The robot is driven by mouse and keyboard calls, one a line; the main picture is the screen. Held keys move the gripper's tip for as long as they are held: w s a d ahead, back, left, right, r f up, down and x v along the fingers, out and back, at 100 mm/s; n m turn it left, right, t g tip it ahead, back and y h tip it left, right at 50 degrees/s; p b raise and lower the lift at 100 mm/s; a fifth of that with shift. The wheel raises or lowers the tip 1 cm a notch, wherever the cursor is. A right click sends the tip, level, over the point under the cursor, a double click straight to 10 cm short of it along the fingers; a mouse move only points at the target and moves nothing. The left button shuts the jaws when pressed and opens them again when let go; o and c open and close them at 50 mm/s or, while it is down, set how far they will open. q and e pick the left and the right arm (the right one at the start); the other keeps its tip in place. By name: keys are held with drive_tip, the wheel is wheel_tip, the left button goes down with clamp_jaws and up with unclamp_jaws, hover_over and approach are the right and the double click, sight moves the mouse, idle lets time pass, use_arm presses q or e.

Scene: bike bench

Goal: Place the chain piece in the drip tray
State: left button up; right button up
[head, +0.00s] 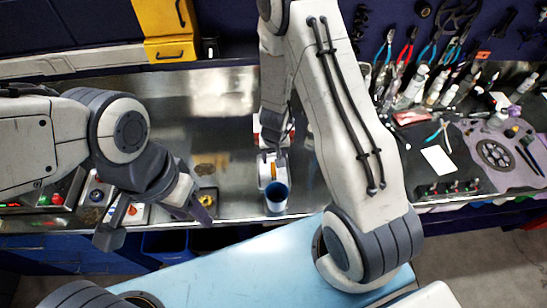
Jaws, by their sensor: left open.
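My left gripper (155,222) is open, with its two fingers apart, over the front edge of the metal bench at the left. Nothing shows between its fingers. A small brown patch (204,169) lies flat on the bench beyond it; I cannot tell if this is the chain piece. A yellow and dark item (207,196) sits beside the right finger, partly hidden by it. My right gripper (275,140) hangs down over the bench near a white item with an orange part (270,170); its jaws are too small to read. I cannot make out the drip tray for certain.
A blue cup (277,197) stands at the bench's front edge. Button boxes (97,194) stand at the left. Bottles (412,88), a white card (436,161) and a mat with a round part (497,153) fill the right. The middle-left bench (215,100) is bare.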

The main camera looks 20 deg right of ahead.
drive_tip(key=s+a+r+n+y+p, duration=0.1)
drive_tip(key=s+a+r+n, duration=0.25)
drive_tip(key=a+r, duration=0.5)
drive_tip(key=s+a+r+n+y+p, duration=0.15)
drive_tip(key=s+a+r, duration=0.35)
drive_tip(key=r, duration=0.6)
use_arm(q)
wheel_tip(320, 180, up, 4)
drive_tip(key=shift+f, duration=0.25)
use_arm(e)
drive_tip(key=s+r+n+g+h, duration=0.1)
drive_tip(key=s+r+n, duration=0.4)
drive_tip(key=s+r, duration=0.4)
drive_tip(key=s, duration=0.4)
drive_tip(key=shift+s+r+n+g, duration=0.3)
drive_tip(key=shift+s+r+g, duration=0.1)
drive_tip(key=shift+a, duration=0.1)
use_arm(q)
wheel_tip(320, 180, down, 19)
drive_tip(key=b, duration=1.9)
use_arm(e)
wheel_tip(320, 180, down, 19)
drive_tip(key=shift+r, duration=0.15)
use_arm(q)
drive_tip(key=shift+r, duration=0.1)
